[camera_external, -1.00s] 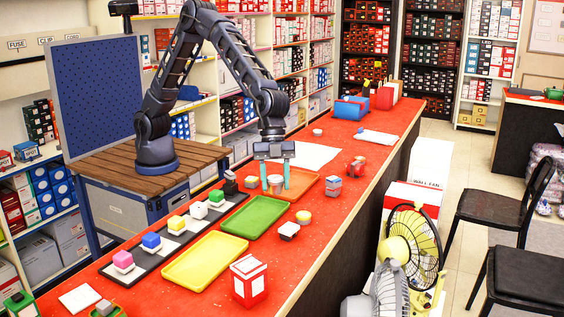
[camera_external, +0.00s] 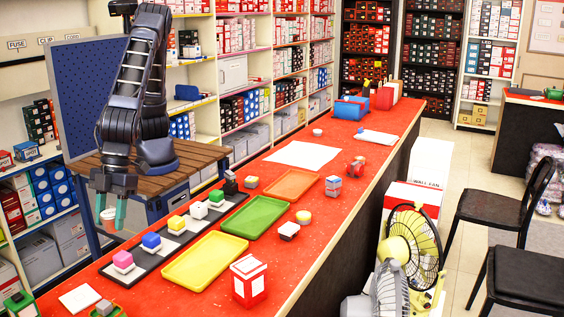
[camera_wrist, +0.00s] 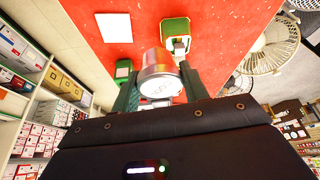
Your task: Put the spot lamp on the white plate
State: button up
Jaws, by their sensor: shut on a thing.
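The spot lamp (camera_external: 108,214), a small silver cylinder with a pale round face, is between the two teal fingers of my gripper (camera_external: 111,211). In the wrist view the lamp (camera_wrist: 158,75) fills the space between the fingertips (camera_wrist: 160,86), and my gripper is shut on it. It hangs in the air near the counter's left edge, not over a tray. The white plate (camera_external: 79,299), a flat bare square, lies on the red counter at the near left end, below the gripper in the picture. The plate also shows at the wrist view's top left (camera_wrist: 114,28).
A green tray (camera_external: 106,312) with a small item is beside the plate, and a green box (camera_external: 18,303) stands left of it. Colored blocks stand on a dark strip (camera_external: 172,243). Yellow (camera_external: 204,262), green (camera_external: 255,217) and orange (camera_external: 292,185) trays lie farther along the counter.

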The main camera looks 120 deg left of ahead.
jog(key=m, duration=0.2)
send_over(74, 301)
jog(key=a, duration=0.2)
jog(key=shift+g, duration=0.3)
notch_tip(74, 301, down, 20)
jog(key=shift+d+r, duration=0.1)
jog(key=shift+d, duration=0.05)
jog(key=o, duration=1)
jog(key=shift+f, duration=0.2)
jog(key=shift+r, duration=0.1)
jog(key=v, duration=1.2)
